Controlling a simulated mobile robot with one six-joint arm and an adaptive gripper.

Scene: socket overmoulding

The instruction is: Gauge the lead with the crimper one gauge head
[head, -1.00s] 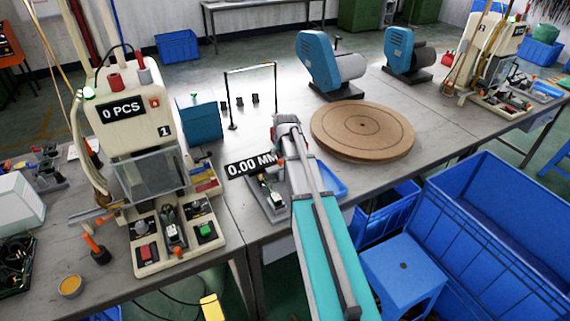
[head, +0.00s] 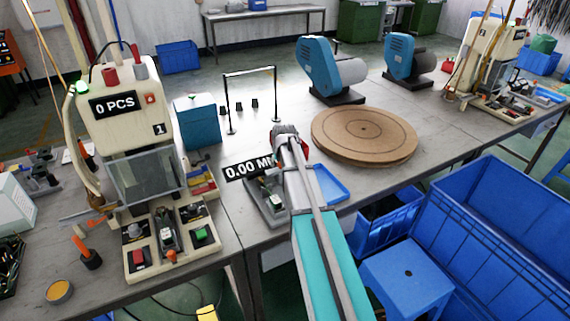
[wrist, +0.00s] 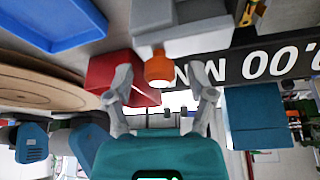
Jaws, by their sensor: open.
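The gauge head has a black display (head: 247,168) reading 0.00 MM and a grey base (head: 253,199) with a green-topped part, partly hidden by my arm. In the upside-down wrist view the display (wrist: 262,62) shows at right and the grey base at top (wrist: 185,22), with an orange knob (wrist: 159,67). My gripper (wrist: 161,82) is open, with the knob seen between its fingers; whether they touch it I cannot tell. Crimper one (head: 120,125), cream with label 1, reads 0 PCS. I cannot make out a lead in the fingers.
A red box (wrist: 106,72) shows beside one finger. A blue tray (head: 331,183) lies right of my arm, and a round brown board (head: 363,133) behind it. Blue crates (head: 490,235) and a blue stool (head: 405,282) stand right of the table. A thin frame (head: 231,100) stands behind the gauge.

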